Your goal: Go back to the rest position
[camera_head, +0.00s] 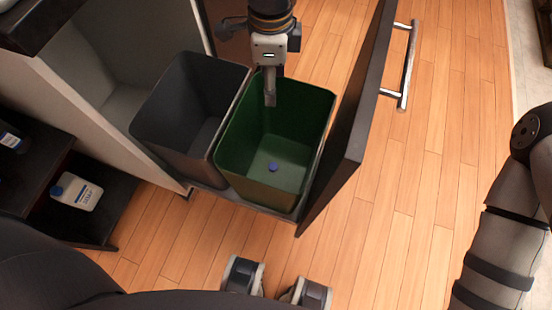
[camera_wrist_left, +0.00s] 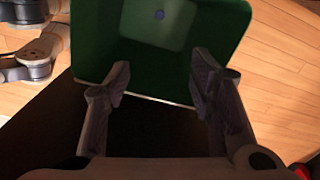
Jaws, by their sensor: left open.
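My left gripper (camera_head: 270,98) hangs over the green bin (camera_head: 322,112), its fingers pointing down near the bin's far side. In the left wrist view the same gripper (camera_wrist_left: 159,70) has its two fingers wide apart with nothing between them. The green bin (camera_wrist_left: 228,35) lies beyond the fingertips there. A small blue object (camera_head: 273,166) lies on the bin's floor, apart from the gripper; it also shows in the left wrist view (camera_wrist_left: 159,15). Part of my right arm shows at the right edge of the head view, but its gripper is out of view.
A dark grey bin (camera_head: 172,105) stands beside the green one in the pulled-out drawer. The drawer front (camera_head: 350,130) with its metal handle (camera_head: 405,65) stands close right of the green bin. Wooden floor (camera_head: 440,110) is clear at right.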

